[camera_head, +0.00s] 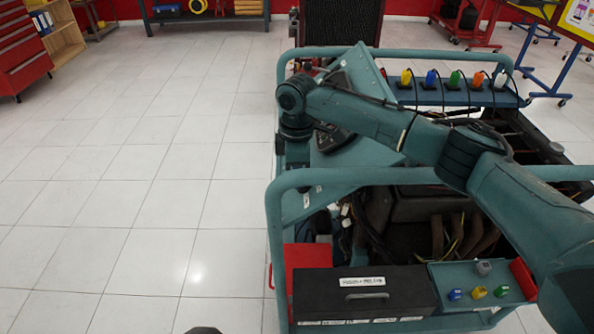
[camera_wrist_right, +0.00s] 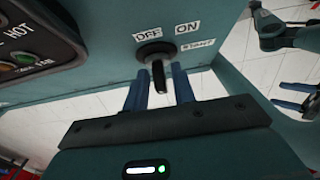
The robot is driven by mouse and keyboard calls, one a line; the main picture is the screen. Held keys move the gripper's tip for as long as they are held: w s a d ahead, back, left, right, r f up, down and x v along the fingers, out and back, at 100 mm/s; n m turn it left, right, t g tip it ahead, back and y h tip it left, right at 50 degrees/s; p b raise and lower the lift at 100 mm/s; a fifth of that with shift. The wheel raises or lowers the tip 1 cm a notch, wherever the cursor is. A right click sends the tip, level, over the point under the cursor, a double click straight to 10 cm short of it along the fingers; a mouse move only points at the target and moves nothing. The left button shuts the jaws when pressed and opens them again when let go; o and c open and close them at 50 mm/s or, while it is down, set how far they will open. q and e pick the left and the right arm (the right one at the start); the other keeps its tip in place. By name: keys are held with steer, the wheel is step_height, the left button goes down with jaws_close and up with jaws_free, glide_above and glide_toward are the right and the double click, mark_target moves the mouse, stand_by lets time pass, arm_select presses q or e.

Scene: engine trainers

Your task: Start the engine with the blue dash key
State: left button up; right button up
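In the wrist view, a dark key (camera_wrist_right: 158,82) stands out of the ignition switch (camera_wrist_right: 156,50) on a teal dash panel, by labels reading OFF, ON and START. I see no blue on this key. My right gripper (camera_wrist_right: 160,86) has one blue finger on each side of the key, with narrow gaps showing, so it looks open around it. In the head view my right arm reaches left across the engine trainer (camera_head: 300,181) to its dash; the fingers and key are hidden there.
Small blue (camera_head: 455,294), yellow (camera_head: 479,292) and green (camera_head: 501,291) items sit on a front panel. Several coloured plugs stand on the rear rail (camera_head: 436,97). A black box (camera_head: 364,300) lies at the front. Tiled floor to the left is clear.

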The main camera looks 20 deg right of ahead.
steer(key=c, duration=0.4)
steer(key=shift+o, duration=0.2)
steer(key=shift+r+p, duration=0.1)
steer(key=shift+p, duration=0.2)
steer(key=m+t+p, duration=0.1)
steer(key=p, duration=0.1)
steer(key=shift+s+a+r+p, duration=0.1)
steer(key=shift+s+r+p, duration=0.1)
steer(key=shift+p, duration=0.2)
steer(key=shift+f+m+t+h+p, duration=0.1)
steer(key=shift+m+t+h+p, duration=0.3)
steer(key=shift+p, duration=0.45)
steer(key=shift+f+m, duration=0.2)
steer(key=shift+m, duration=0.1)
arm_select(q)
steer(key=shift+s+a+r+n+g+y, duration=0.15)
steer(key=shift+a+r+n+y, duration=0.1)
steer(key=shift+a, duration=0.25)
steer(key=shift+s+a+r+n+g+y, duration=0.15)
steer(key=shift+a+r+y, duration=0.1)
steer(key=shift+a, duration=0.2)
arm_select(e)
steer(key=o, duration=0.7)
steer(key=shift+c, duration=0.2)
